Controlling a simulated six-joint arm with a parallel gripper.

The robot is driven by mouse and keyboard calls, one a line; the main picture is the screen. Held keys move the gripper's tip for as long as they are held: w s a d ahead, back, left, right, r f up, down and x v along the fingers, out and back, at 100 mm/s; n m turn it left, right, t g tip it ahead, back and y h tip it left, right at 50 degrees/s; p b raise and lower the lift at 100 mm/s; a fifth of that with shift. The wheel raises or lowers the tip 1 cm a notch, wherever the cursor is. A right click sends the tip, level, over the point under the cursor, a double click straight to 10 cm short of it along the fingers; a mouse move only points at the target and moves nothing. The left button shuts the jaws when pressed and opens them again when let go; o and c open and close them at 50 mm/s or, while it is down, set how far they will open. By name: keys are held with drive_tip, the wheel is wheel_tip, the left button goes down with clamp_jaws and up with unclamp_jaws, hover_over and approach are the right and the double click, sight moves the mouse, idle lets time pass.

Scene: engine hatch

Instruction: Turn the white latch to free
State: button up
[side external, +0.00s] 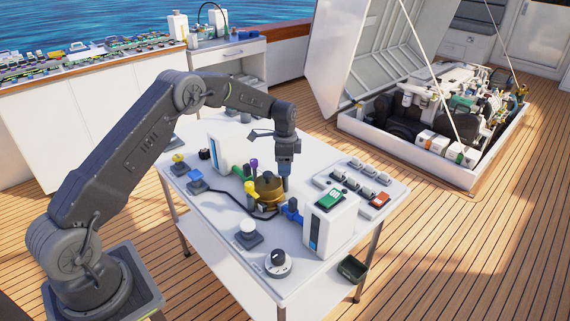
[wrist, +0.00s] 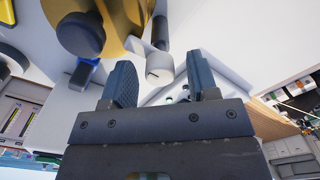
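A small white cylindrical piece (wrist: 160,68) with a dark mark, probably the white latch, shows in the wrist view beside a brass body (wrist: 125,15). My gripper (wrist: 163,76) has its two fingers apart, with the white piece appearing between and just beyond the tips. No contact is visible. In the side view my gripper (side external: 284,184) points down at the right side of the brass body (side external: 268,190). I cannot make out the white piece in that view.
A white-topped button (side external: 248,230) and a black dial (side external: 278,260) are in front. A switch panel (side external: 355,185) lies at the right. Yellow and purple handles crowd the brass body's left.

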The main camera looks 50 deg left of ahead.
drive_tip(key=c, duration=0.9)
drive_tip(key=shift+o, duration=0.2)
drive_tip(key=shift+n, duration=0.3)
drive_tip(key=n, duration=0.3)
drive_tip(key=shift+n, duration=0.4)
drive_tip(key=n, duration=0.9)
drive_tip(key=shift+n, duration=2.2)
